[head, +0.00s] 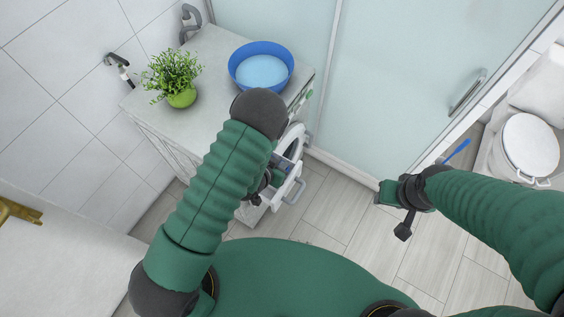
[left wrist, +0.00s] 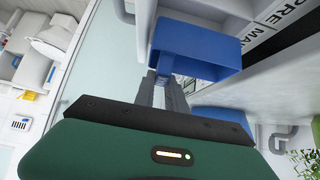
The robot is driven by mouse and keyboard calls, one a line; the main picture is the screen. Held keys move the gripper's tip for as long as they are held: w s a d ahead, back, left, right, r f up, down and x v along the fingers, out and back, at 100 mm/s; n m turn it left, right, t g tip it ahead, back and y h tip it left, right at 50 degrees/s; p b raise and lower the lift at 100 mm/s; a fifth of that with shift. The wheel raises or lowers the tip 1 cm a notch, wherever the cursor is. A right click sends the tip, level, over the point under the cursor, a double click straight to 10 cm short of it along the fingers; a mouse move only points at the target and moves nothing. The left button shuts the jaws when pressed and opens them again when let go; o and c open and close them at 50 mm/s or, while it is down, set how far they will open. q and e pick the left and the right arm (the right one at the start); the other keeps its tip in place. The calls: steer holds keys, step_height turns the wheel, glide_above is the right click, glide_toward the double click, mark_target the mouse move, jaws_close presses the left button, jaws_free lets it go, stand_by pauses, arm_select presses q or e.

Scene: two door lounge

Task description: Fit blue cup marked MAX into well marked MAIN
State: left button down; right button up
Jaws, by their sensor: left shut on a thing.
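In the left wrist view my left gripper (left wrist: 165,80) is shut on a small blue cup (left wrist: 196,50), an open box shape. No MAX mark shows on its visible sides. Beside the cup is a pale panel with large black letters, PRE (left wrist: 296,12) and the start of MAIN (left wrist: 262,50). The well itself is not clearly seen. In the head view my left gripper (head: 270,182) is mostly hidden under my arm, by the pulled-out white drawer (head: 293,188). My right gripper (head: 404,210) is out to the right, away from the drawer; its jaws are unclear.
The grey-topped cabinet (head: 212,65) carries a blue basin (head: 261,80) and a potted plant (head: 181,96). A round machine door (head: 293,140) stands beside the drawer. A glass partition (head: 400,70) is behind, a toilet (head: 528,146) at right. Floor between is clear.

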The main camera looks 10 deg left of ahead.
arm_select(q)
steer(key=shift+a, duration=0.15)
steer(key=shift+s+a+f+b, duration=0.1)
steer(key=shift+f+b, duration=0.55)
steer(key=f+b, duration=0.2)
steer(key=f, duration=0.1)
steer(key=f+b, duration=0.1)
steer(key=shift+d+f+b, duration=0.15)
steer(key=shift+d+b, duration=0.1)
steer(key=shift+b, duration=0.05)
steer(key=shift+a, duration=0.15)
steer(key=shift+f+b, duration=1.4)
steer(key=shift+f, duration=0.1)
stand_by(0.4)
